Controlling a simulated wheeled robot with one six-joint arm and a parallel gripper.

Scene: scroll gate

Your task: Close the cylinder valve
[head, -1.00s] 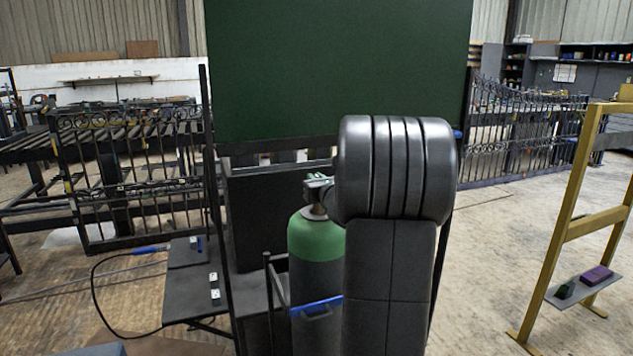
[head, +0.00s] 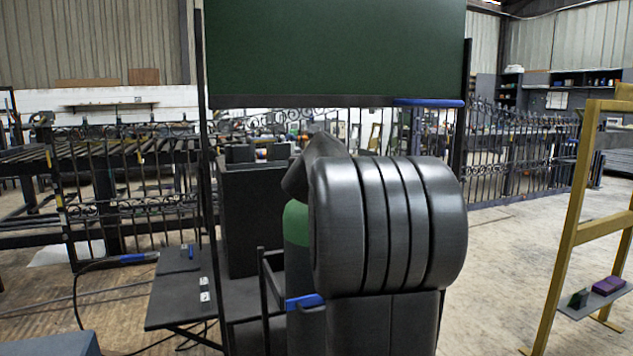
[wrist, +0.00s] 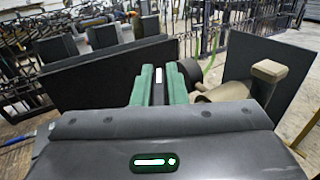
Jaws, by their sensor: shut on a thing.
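The gas cylinder (head: 296,225), green on top and dark grey below, stands upright left of my arm in the head view. My arm hides its top and valve there. In the wrist view, the brass-coloured valve body (wrist: 232,90) is just right of my gripper's green fingers. A dark round part (wrist: 190,72), seemingly the valve's handwheel, shows just behind the fingers. My gripper (wrist: 159,84) is at the valve, shut on what seems to be this handwheel; the grip itself is mostly hidden by the fingers. The head view does not show the fingers.
A dark green board (head: 335,50) stands behind the cylinder. A dark side table (head: 180,288) with small items is on the left. A yellow frame (head: 575,225) with a small shelf (head: 597,298) stands on the right. Floor between my arm and that frame is clear.

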